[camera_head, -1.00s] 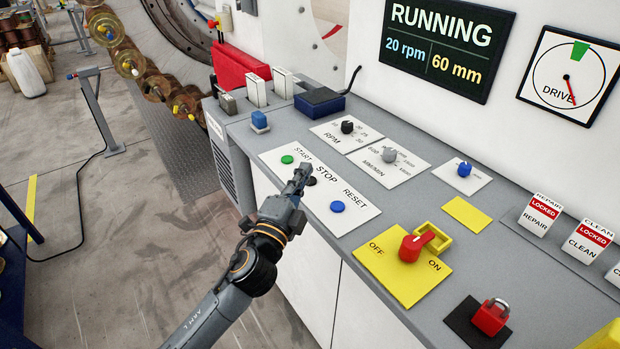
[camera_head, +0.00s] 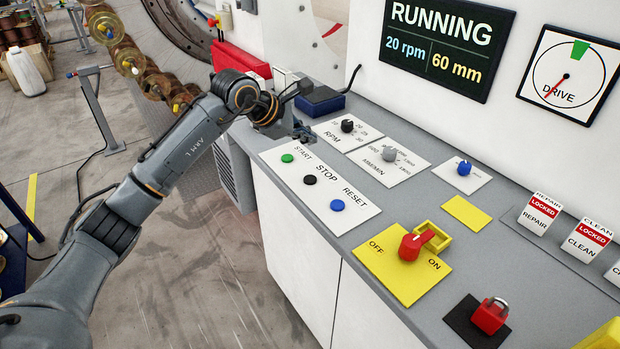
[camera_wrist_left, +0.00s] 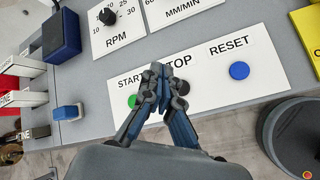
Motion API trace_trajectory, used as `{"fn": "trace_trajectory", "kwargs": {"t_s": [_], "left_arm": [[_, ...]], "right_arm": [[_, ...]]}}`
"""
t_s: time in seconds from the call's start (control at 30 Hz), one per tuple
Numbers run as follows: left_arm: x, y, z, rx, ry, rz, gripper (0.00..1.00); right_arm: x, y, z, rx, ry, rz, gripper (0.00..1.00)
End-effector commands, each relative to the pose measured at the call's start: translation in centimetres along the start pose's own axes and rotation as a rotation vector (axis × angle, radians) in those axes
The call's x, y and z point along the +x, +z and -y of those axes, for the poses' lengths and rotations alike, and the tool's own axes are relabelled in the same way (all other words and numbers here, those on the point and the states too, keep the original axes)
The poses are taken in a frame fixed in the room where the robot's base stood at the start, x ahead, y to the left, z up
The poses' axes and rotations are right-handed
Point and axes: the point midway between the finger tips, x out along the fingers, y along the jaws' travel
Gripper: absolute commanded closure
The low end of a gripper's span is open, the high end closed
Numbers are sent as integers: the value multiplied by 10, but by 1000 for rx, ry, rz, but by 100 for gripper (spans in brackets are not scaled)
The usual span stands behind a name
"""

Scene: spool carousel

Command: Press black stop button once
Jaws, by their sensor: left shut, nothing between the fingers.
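The black stop button (camera_head: 310,179) sits on a white panel (camera_head: 350,217) between the green start button (camera_head: 287,158) and the blue reset button (camera_head: 337,205). In the head view my left gripper (camera_head: 303,132) is shut and empty. It is beyond the panel, towards the RPM knob, apart from the stop button. In the left wrist view the closed fingertips (camera_wrist_left: 158,70) appear in front of the START and STOP labels, and the stop button (camera_wrist_left: 183,88) shows just right of them, partly covered. My right gripper is not in view.
The display (camera_head: 448,45) reads RUNNING, 20 rpm, 60 mm. The RPM knob (camera_head: 347,125) and a dark blue box (camera_head: 319,101) stand near the left gripper. A red switch (camera_head: 410,246) on a yellow plate and a red padlock (camera_head: 490,316) are nearer the front right.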

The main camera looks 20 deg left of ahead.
Motion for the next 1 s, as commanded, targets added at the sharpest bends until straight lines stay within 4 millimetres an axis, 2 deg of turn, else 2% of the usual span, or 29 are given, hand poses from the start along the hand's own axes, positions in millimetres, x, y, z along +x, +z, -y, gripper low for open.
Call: {"fn": "trace_trajectory", "kwargs": {"t_s": [0.47, 1.0], "left_arm": [[6, -3, 5, -2, -1, 4, 100], [56, -39, 41, -2, -1, 4, 100]], "right_arm": [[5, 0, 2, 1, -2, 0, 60], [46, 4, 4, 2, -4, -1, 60]]}}
